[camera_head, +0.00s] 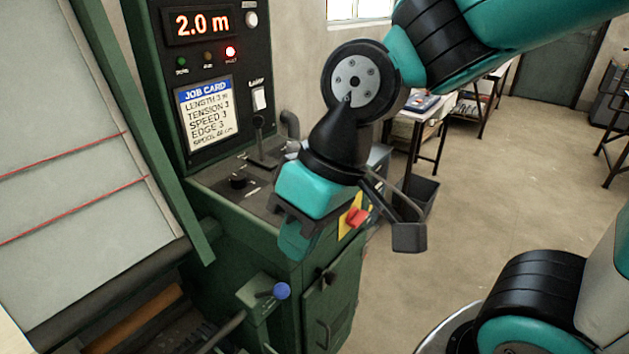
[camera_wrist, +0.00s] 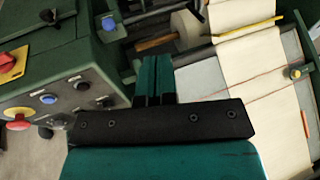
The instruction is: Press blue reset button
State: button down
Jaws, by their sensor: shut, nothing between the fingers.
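Another blue round piece (camera_wrist: 108,24) sits higher up on a green part. In the head view a blue ball-shaped knob (camera_head: 282,290) shows low on the green machine. My gripper (camera_head: 295,240) points down in front of the machine's console, and its teal fingers (camera_wrist: 153,80) are shut and empty. My arm hides part of the console.
A red switch (camera_head: 357,216) on a yellow plate is close behind my gripper. The display (camera_head: 202,23) reads 2.0 m, with a red lamp (camera_head: 230,52) lit below it. A job card (camera_head: 206,113) and levers (camera_head: 258,140) are nearby. Open floor (camera_head: 455,190) lies at the right.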

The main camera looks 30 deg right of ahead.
jog(key=w+d+m+t+p, duration=0.2)
jog(key=w+d+m, duration=0.15)
jog(key=w, duration=0.45)
jog(key=w+d+m+t+p, duration=0.2)
jog(key=w+m, duration=0.2)
jog(key=w, duration=0.4)
jog(key=w+d+f+m+t+h+p, duration=0.1)
jog(key=w+d+m+t+h, duration=0.1)
jog(key=w+d, duration=0.4)
jog(key=w+d+f+m+t+h+p, duration=0.1)
jog(key=w+d+m+t+h+p, duration=0.1)
jog(key=w+d+m, duration=0.3)
jog(key=w+d, duration=0.1)
jog(key=d, duration=0.2)
jog(key=shift+w+f+h, duration=0.2)
jog(key=shift+f+h, duration=0.2)
jog(key=shift+f, duration=0.1)
notch_tip(320, 180, down, 9)
jog(key=b, duration=0.6)
jog(key=shift+r, duration=0.2)
jog(key=shift+b, duration=0.3)
jog(key=shift+f+b, duration=0.4)
